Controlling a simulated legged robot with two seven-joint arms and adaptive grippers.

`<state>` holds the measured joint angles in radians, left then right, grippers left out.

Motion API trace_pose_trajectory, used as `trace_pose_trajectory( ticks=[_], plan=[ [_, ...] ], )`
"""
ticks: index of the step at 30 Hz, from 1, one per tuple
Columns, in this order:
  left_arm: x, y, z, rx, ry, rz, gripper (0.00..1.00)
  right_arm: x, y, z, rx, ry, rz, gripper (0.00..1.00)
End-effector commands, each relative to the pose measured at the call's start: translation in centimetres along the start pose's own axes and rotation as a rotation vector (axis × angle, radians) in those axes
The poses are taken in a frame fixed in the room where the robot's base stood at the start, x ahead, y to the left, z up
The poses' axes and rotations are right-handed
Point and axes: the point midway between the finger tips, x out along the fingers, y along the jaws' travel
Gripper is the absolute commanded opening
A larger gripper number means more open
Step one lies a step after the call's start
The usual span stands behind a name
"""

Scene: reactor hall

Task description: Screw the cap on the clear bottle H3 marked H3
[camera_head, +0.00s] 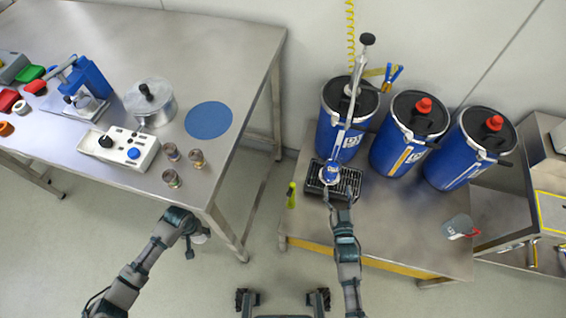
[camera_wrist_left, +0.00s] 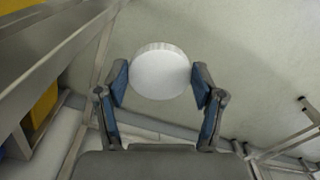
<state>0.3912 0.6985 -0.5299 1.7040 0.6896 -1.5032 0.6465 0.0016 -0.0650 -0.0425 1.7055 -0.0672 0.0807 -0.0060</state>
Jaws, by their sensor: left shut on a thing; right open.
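A round white cap (camera_wrist_left: 160,72) sits between the two fingers of my left gripper (camera_wrist_left: 160,80), which is shut on it. In the head view my left gripper (camera_head: 197,234) is off the front corner of the left table, with a bit of the white cap showing below it. A small container with a blue and white label (camera_head: 331,172) stands on the black grate under the pump spout. It may be bottle H3, but its marking is too small to read. My right gripper (camera_head: 333,190) is open right at its near side; whether its fingers touch it is hidden.
Blue drums (camera_head: 397,145) stand along the back of the right table (camera_head: 390,220), the left one with a pump. A clear jug (camera_head: 459,227) is at the right. The left table (camera_head: 215,60) holds a control box (camera_head: 120,146) and small jars (camera_head: 172,177). A floor gap separates the tables.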

Motion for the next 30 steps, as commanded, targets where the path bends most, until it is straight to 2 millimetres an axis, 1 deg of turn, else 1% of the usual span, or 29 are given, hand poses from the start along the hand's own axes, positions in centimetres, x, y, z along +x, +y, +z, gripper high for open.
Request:
trace_pose_trajectory(
  ticks=[5,7,15,18,21,30],
  plan=[
    [0.1,0.0,0.0,0.000,-0.002,-0.001,0.54,0.2,0.0,0.1,0.000,-0.001,0.000,0.70],
    [0.5,0.0,0.1,0.000,-0.006,-0.001,0.54,0.8,0.0,0.2,0.001,-0.001,0.000,0.70],
    [3.0,-0.1,0.9,0.000,-0.031,-0.006,0.54,5.3,0.1,0.5,0.002,-0.004,0.000,0.70],
    [3.4,-0.1,1.0,0.000,-0.035,-0.006,0.54,6.4,0.1,0.3,0.002,-0.002,0.000,0.70],
    [3.5,-0.2,1.1,0.000,-0.036,-0.006,0.54,6.8,0.0,0.2,0.001,-0.002,0.000,0.70],
    [3.5,-0.2,1.1,0.000,-0.036,-0.006,0.54,7.0,0.1,0.1,0.001,-0.001,0.000,0.70]
  ],
)
